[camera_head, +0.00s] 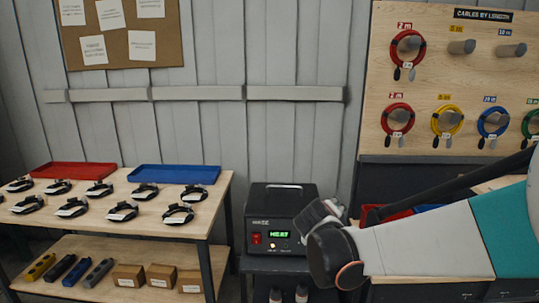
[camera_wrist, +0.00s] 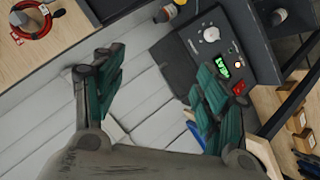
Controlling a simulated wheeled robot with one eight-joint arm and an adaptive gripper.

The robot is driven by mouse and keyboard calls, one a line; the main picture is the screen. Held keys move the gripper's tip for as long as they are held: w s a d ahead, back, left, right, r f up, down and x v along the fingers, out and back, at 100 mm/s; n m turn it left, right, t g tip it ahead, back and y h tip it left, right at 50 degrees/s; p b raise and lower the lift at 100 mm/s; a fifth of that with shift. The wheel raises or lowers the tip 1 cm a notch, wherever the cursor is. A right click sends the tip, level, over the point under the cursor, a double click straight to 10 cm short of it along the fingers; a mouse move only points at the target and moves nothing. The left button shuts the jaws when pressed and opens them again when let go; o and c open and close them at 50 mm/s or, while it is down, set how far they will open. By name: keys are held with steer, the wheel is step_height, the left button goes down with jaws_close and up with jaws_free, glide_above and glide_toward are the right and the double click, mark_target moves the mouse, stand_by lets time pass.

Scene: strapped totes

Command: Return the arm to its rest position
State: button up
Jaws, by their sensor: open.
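My arm (camera_head: 430,245) reaches in from the right in the head view, its end in front of the small stand with the black device. My gripper (camera_wrist: 158,82) shows in the wrist view with its two dark green fingers spread wide apart and nothing between them. In the head view the fingers are mostly hidden behind the wrist, so I cannot make them out clearly.
A black device (camera_head: 282,205) with a green display stands on a dark stand, close to my wrist. A wooden table (camera_head: 110,222) at left holds several black straps, a red tray (camera_head: 73,170) and a blue tray (camera_head: 174,174). A cable board (camera_head: 455,75) hangs at right.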

steer(key=s+d+r+m+g+y, duration=0.1)
steer(key=s+d+m, duration=0.1)
steer(key=s, duration=0.7)
steer(key=s+d+r+m+g+y, duration=0.1)
steer(key=s+d+r+m+g, duration=0.15)
steer(key=s, duration=0.55)
steer(key=s+f+m+y, duration=0.1)
steer(key=s+f, duration=0.1)
steer(key=s, duration=0.6)
steer(key=s+a+f+m+y, duration=0.1)
steer(key=s+f, duration=0.1)
steer(key=s, duration=0.6)
steer(key=shift+g, duration=0.35)
steer(key=shift+s+f, duration=0.1)
